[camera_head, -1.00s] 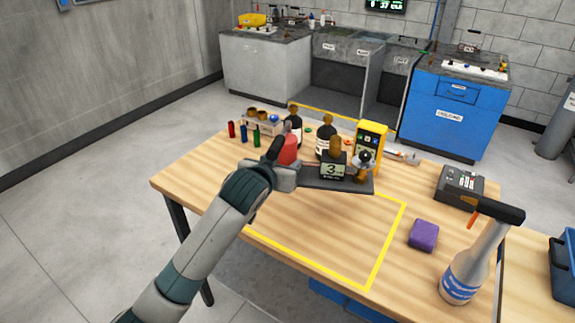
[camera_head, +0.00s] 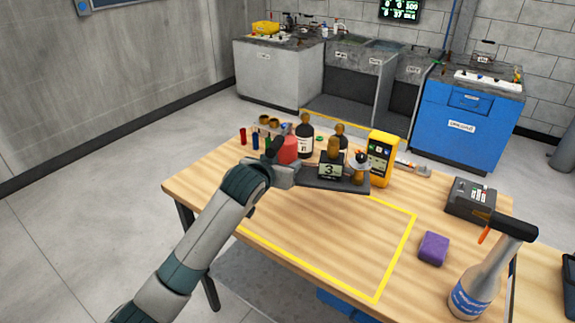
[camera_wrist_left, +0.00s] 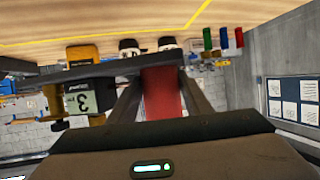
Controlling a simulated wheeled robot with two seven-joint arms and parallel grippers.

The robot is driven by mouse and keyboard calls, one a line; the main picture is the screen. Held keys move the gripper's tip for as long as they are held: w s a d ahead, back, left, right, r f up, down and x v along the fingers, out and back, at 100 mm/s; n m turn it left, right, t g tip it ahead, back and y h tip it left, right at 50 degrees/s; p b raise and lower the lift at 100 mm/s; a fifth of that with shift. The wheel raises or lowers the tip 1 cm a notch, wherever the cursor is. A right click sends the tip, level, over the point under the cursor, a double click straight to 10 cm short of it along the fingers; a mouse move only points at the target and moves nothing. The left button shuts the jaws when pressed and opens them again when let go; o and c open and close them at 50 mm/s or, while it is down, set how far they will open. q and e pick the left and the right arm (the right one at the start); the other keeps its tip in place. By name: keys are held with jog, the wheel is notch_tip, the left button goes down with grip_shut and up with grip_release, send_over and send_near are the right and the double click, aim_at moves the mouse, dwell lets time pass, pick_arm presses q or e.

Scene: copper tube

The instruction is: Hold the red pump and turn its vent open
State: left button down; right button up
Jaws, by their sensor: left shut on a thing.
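The red pump (camera_head: 288,149) stands at the left end of a dark stand (camera_head: 325,184) with a display reading 3 (camera_head: 331,170). My left gripper (camera_head: 283,160) is shut on the red pump, coming in from the front left. In the left wrist view, which is turned upside down, the red pump body (camera_wrist_left: 163,95) sits between the two fingers. The fingers and hand cover part of the pump, and I cannot make out its vent. My right gripper is not in view.
A yellow meter (camera_head: 381,158), dark bottles (camera_head: 305,138) and several coloured tubes (camera_head: 243,136) stand close around the stand. A purple sponge (camera_head: 433,248), a spray bottle (camera_head: 478,285) and a grey device (camera_head: 470,197) are at right. The yellow-outlined table area (camera_head: 330,240) is clear.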

aim_at(281, 199)
pick_arm(q)
jog(key=shift+w+a+r, duration=0.25)
jog(key=shift+w+a, duration=0.05)
jog(key=shift+w, duration=0.2)
jog(key=shift+w+a+r, duration=0.2)
jog(key=shift+w+a, duration=0.05)
jog(key=shift+w, duration=0.2)
jog(key=shift+f+b, duration=1.8)
jog(key=shift+f, duration=3.6)
dwell(0.4)
jog(key=shift+f, duration=0.15)
dwell(0.6)
jog(key=shift+s+f, duration=0.2)
jog(key=shift+f, duration=0.2)
